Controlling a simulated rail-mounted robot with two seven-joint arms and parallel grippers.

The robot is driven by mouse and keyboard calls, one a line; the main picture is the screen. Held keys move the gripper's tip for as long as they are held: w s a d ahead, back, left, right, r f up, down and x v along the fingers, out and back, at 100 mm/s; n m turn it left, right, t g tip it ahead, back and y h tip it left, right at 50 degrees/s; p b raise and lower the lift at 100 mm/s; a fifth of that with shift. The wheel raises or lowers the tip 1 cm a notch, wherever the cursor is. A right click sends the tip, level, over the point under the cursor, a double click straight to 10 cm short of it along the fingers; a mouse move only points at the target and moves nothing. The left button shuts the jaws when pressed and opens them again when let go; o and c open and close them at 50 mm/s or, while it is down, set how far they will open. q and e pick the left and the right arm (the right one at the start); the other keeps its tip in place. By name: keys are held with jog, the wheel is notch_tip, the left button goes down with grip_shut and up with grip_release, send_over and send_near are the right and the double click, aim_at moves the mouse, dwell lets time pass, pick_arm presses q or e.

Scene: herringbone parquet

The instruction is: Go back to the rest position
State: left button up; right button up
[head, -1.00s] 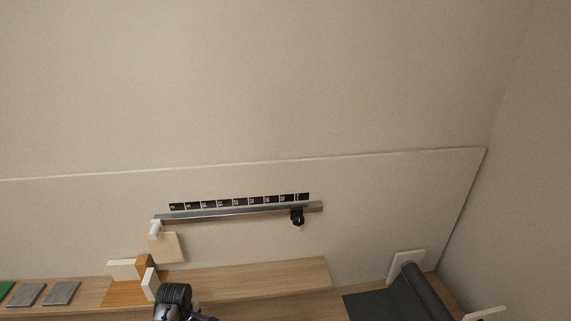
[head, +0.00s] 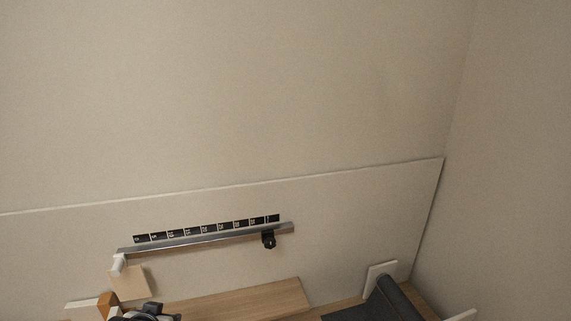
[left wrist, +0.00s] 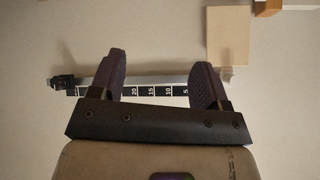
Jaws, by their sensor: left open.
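My left gripper (left wrist: 158,82) shows in the left wrist view with its two dark purple fingers spread apart and nothing between them. Behind the fingers is a metal rail (left wrist: 150,77) on the wall, with a black numbered scale strip (left wrist: 150,90) beside it. In the head view, the rail (head: 205,241) and the scale strip (head: 205,228) run across the wall. A small black clamp (head: 269,239) sits near the rail's right end. Dark parts of my own arm show at the bottom edge of the head view. My right gripper is not in view.
A pale square board (head: 130,283) hangs below the rail's left end, near an orange-brown block (head: 107,304). A wooden shelf (head: 240,299) runs along the bottom. A dark roll (head: 397,296) with white end plates stands at lower right. The upper wall is bare.

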pick_arm(q)
jog(key=s+d+f+m+h, duration=0.1)
jog(key=s+d+f, duration=0.15)
jog(key=s, duration=0.65)
jog(key=s+d+f, duration=0.2)
jog(key=s+d, duration=0.1)
jog(key=s, duration=0.6)
jog(key=s+d+f+g, duration=0.1)
jog(key=s+f+g, duration=0.2)
jog(key=s+f, duration=0.55)
jog(key=s+d+f+g, duration=0.15)
jog(key=s+f, duration=0.35)
jog(key=s, duration=0.6)
notch_tip(320, 180, up, 13)
jog(key=p, duration=1.4)
notch_tip(320, 180, down, 72)
jog(key=b, duration=7.3)
jog(key=shift+w+a+g+h, duration=0.15)
jog(key=shift+a+g+h, duration=0.2)
jog(key=shift+a+h, duration=0.05)
